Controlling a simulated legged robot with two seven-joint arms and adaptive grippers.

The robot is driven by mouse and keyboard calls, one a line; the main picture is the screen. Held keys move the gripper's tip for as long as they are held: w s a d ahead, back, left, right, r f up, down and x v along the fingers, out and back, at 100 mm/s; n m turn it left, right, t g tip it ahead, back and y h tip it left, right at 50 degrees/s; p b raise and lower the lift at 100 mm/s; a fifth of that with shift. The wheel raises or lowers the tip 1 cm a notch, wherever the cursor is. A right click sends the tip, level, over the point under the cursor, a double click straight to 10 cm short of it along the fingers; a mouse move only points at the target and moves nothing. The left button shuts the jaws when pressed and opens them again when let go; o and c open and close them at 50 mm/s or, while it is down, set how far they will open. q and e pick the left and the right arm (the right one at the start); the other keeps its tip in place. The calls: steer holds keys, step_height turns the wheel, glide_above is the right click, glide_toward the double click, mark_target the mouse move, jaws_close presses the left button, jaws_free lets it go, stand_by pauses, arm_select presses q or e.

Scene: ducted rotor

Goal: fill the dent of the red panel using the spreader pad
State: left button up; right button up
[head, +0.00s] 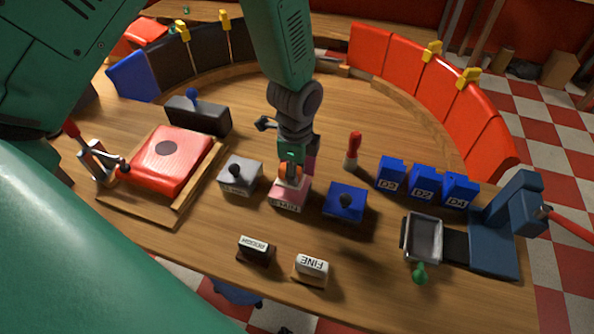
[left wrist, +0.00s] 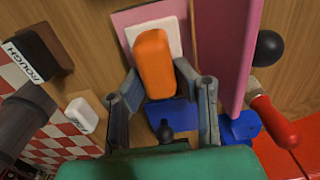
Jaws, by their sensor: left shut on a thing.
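The red panel (head: 172,158) lies on a wooden frame (head: 140,206) at the left of the bench. A dark round spot, the dent (head: 166,148), shows on its top. My left gripper (head: 291,168) points down at mid-bench and is shut on an orange handle, which shows between its fingers in the left wrist view (left wrist: 154,62). The handle seems to belong to the spreader pad. Beneath it is a pink block (head: 289,192) with a white label; I cannot tell whether the pad touches it. The pad's underside is hidden. My right gripper is not in view.
A grey block (head: 240,175) and a blue block (head: 345,203) with black knobs flank the pink block. ROUGH (head: 256,250) and FINE (head: 311,270) blocks stand at the front. A clamp (head: 97,160) stands at the panel's left edge. Blue numbered blocks (head: 423,181) stand right.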

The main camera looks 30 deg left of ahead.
arm_select(q)
steer(key=shift+r+p, duration=1.95)
steer(key=shift+r, duration=0.45)
steer(key=shift+f, duration=0.1)
